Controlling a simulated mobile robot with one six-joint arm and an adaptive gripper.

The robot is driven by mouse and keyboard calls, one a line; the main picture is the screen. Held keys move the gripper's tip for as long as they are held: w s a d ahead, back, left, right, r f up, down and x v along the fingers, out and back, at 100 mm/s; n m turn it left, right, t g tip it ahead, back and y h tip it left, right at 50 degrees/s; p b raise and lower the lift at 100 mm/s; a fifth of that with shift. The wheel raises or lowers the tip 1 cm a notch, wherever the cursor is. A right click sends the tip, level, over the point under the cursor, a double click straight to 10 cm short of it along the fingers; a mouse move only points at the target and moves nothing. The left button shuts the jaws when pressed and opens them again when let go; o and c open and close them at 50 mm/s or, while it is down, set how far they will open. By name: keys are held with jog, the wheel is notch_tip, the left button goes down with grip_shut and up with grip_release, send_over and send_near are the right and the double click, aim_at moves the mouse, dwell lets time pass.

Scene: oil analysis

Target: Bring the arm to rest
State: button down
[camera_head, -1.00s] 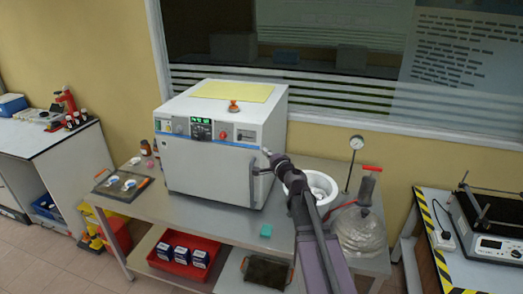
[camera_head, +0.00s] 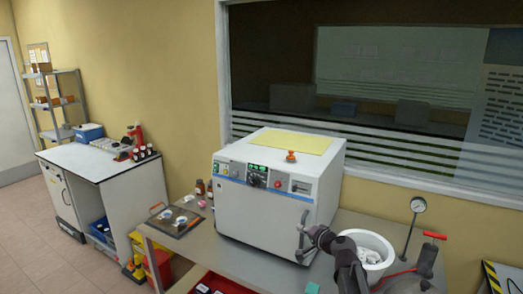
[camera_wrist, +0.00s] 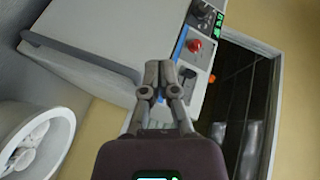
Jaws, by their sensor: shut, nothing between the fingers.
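My gripper (camera_wrist: 160,80) shows in the wrist view with its two fingers together and nothing between them. It appears in front of the white oven (camera_wrist: 150,30), whose panel with a red knob (camera_wrist: 194,45) lies just beyond the fingertips. In the head view my arm rises from the bottom edge, and its end is close to the right side of the oven's front, beside the grey door handle (camera_head: 302,238). The fingers are too small to make out there. The oven (camera_head: 270,200) stands on a steel bench with its door shut.
A white round bowl (camera_head: 368,250) stands on the bench right of my arm and also shows in the wrist view (camera_wrist: 35,140). A tray (camera_head: 175,221) and small bottles sit left of the oven. A white cabinet (camera_head: 95,165) stands farther left.

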jog(key=s+a+f+n+g+h, duration=0.3)
jog(key=s+f+n+g, duration=0.4)
jog(key=s+f, duration=0.45)
jog(key=s+d+f+g+h, duration=0.2)
jog(key=s+d+g, duration=0.1)
jog(key=s, duration=0.2)
jog(key=s+d+f+n+g+h+b, duration=0.1)
jog(key=s+d+g+h, duration=0.1)
jog(key=s, duration=0.4)
jog(key=shift+d+f+g+h, duration=0.4)
jog(key=shift+h, duration=0.1)
